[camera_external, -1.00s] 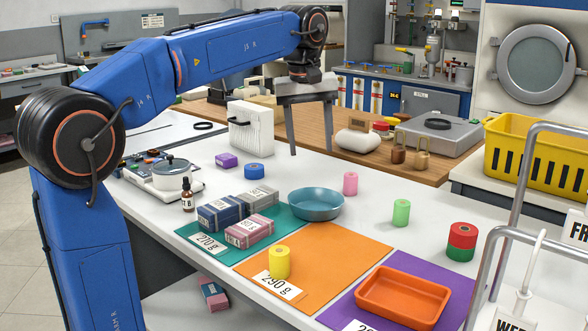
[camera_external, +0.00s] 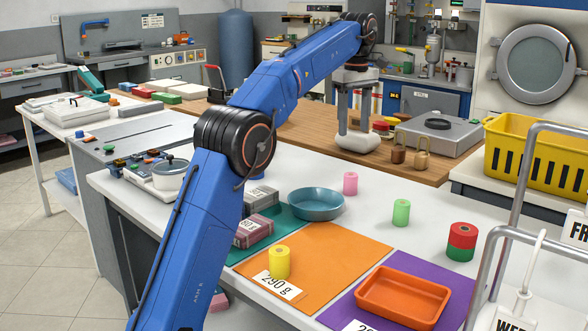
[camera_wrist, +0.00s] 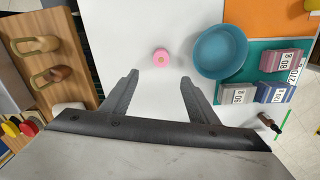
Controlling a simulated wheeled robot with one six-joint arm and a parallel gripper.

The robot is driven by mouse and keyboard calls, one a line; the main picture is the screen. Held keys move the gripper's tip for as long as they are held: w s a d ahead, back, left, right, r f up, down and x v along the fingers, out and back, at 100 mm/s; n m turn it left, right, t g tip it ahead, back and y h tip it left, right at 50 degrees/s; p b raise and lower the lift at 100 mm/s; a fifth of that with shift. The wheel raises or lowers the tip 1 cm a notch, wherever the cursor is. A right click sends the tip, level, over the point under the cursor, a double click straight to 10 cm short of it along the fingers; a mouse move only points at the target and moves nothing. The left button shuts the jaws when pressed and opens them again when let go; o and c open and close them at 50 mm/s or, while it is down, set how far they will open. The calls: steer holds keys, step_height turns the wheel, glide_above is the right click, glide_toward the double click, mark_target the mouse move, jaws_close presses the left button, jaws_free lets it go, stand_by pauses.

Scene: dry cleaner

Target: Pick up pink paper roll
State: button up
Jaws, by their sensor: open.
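The pink paper roll (camera_external: 350,183) stands upright on the white table, just right of the blue bowl (camera_external: 316,204). In the wrist view the roll (camera_wrist: 161,57) is seen from above, ahead of and roughly between the fingers, beside the bowl (camera_wrist: 220,54). My gripper (camera_external: 355,128) is above the back of the table, beyond the roll, with its fingers pointing down. Its two fingers in the wrist view (camera_wrist: 159,80) are spread apart with nothing between them.
A green roll (camera_external: 401,212), a yellow roll (camera_external: 279,262) and a stacked red and green roll (camera_external: 462,241) stand nearby. An orange tray (camera_external: 403,297) is at the front. The wooden counter behind holds brown weights (camera_external: 421,154). The table right around the pink roll is clear.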

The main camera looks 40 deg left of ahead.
mark_target(351, 174)
steer(key=f, duration=1.2)
steer(key=shift+w+a+f, duration=0.1)
steer(key=shift+w+f, duration=0.2)
steer(key=shift+s+f, duration=0.2)
steer(key=shift+f, duration=1.1)
steer(key=shift+s+f, duration=0.2)
steer(key=shift+f, duration=1.1)
steer(key=c, duration=1.1)
